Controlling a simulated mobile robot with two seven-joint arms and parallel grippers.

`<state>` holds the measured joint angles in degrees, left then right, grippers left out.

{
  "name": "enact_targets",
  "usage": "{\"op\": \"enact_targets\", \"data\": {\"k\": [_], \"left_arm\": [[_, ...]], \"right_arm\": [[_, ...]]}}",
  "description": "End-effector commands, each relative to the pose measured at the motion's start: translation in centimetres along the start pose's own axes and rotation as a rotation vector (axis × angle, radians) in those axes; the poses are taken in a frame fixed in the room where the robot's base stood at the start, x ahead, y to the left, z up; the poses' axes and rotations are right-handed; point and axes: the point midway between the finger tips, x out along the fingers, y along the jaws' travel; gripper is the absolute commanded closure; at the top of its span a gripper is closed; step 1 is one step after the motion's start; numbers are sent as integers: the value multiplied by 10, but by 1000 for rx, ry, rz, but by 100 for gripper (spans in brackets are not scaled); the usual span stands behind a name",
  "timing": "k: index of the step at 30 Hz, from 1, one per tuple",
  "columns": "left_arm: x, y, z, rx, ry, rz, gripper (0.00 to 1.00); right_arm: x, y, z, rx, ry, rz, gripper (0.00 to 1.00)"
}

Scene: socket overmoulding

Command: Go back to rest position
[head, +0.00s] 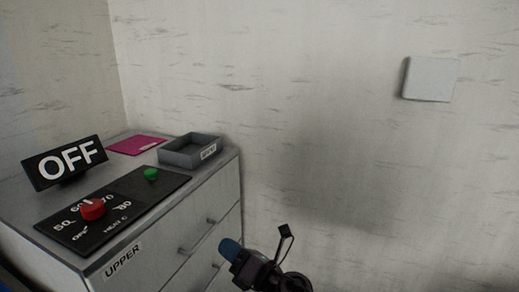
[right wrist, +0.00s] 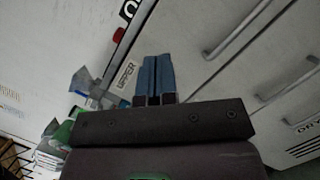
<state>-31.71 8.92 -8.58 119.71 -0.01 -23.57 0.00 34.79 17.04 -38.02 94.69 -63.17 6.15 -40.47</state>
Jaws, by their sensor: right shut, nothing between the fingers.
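My right gripper (head: 229,247) shows at the bottom of the head view, in front of the grey drawer cabinet's right end and apart from it. Its blue fingers are pressed together with nothing between them. The closed fingers also show in the right wrist view (right wrist: 154,78), pointing toward the cabinet's drawer fronts. My left gripper is in neither view.
The cabinet (head: 210,200) carries a black control panel (head: 140,195) with a red knob (head: 92,209) and a green button (head: 151,174), an OFF sign (head: 65,162), a magenta sheet (head: 136,145) and a grey tray (head: 172,157). Drawer handles (head: 197,237) stick out.

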Motion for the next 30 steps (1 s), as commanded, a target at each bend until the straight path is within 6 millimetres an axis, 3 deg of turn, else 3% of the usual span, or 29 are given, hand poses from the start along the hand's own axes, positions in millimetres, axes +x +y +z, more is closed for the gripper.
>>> {"op": "enact_targets", "data": {"k": [3, 6, 11, 15, 21, 30], "left_arm": [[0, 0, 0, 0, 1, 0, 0], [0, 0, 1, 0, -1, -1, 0], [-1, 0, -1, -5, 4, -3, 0], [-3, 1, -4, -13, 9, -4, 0], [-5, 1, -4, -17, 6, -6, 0], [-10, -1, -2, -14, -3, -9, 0]], "right_arm": [[-17, -2, 27, 367, -147, -34, 100], [-44, -14, 42, 698, -280, -68, 100], [-105, -44, 46, 1195, -503, -122, 100], [-162, -67, 34, 1525, -682, -159, 100], [-248, -87, 4, 1858, -922, -202, 100], [-376, -88, -52, 2073, -1235, -279, 100]]}}
